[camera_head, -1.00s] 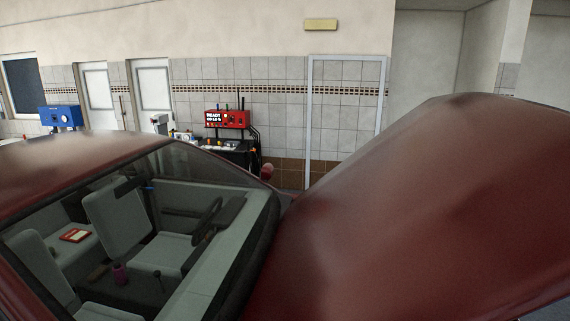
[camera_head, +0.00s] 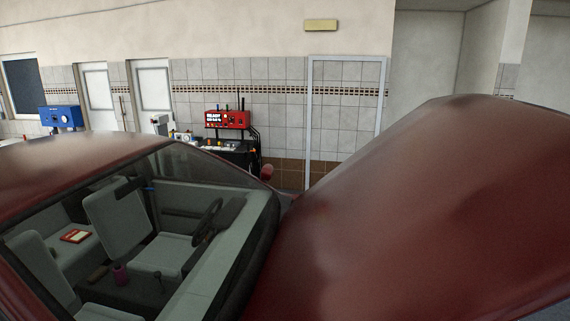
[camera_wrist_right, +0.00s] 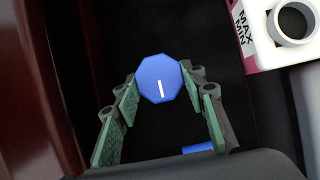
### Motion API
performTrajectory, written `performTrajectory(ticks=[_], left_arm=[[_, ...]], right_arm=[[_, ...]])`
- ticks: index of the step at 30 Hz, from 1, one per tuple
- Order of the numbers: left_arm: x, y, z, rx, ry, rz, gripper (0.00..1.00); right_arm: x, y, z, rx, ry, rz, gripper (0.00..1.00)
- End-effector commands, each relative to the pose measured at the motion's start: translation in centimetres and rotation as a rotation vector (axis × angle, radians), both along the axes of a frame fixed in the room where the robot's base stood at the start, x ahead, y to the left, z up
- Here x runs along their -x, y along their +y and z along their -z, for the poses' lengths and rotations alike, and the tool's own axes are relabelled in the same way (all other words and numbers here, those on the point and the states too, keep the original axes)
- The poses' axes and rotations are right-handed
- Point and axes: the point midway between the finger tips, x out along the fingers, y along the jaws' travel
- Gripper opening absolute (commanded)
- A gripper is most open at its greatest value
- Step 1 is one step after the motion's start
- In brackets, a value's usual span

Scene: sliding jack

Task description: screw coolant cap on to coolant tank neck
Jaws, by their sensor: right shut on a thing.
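In the right wrist view, my right gripper (camera_wrist_right: 160,88) is shut on the blue eight-sided coolant cap (camera_wrist_right: 155,72). The cap sits between the green-padded fingertips, with a white line on its top face. The white coolant tank (camera_wrist_right: 255,22) is at the upper right, with MAX and MIN on its side. Its open round neck (camera_wrist_right: 291,23) faces the camera. The held cap is left of the neck and apart from it in the picture. My left gripper is not in either view. The head view shows neither gripper, cap nor tank.
A dark red panel (camera_wrist_right: 35,60) rises along the left of the wrist view. A blue piece (camera_wrist_right: 198,148) shows low between the fingers. In the head view the raised red hood (camera_head: 420,210) fills the right and blocks sight of what lies behind it.

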Motion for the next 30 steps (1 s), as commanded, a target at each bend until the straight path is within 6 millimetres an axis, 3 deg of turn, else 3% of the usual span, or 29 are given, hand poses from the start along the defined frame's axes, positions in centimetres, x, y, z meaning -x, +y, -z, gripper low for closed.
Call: performTrajectory(ticks=[12, 25, 30], left_arm=[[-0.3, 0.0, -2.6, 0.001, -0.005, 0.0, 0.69], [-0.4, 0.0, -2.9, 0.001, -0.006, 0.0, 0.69], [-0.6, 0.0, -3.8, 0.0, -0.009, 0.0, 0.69]], right_arm=[[0.0, 0.0, -3.6, -0.001, -0.001, 0.0, 0.09], [0.0, 0.0, -4.1, 0.0, 0.0, 0.0, 0.09], [-0.1, 0.0, -5.9, -0.001, -0.002, 0.0, 0.09]])
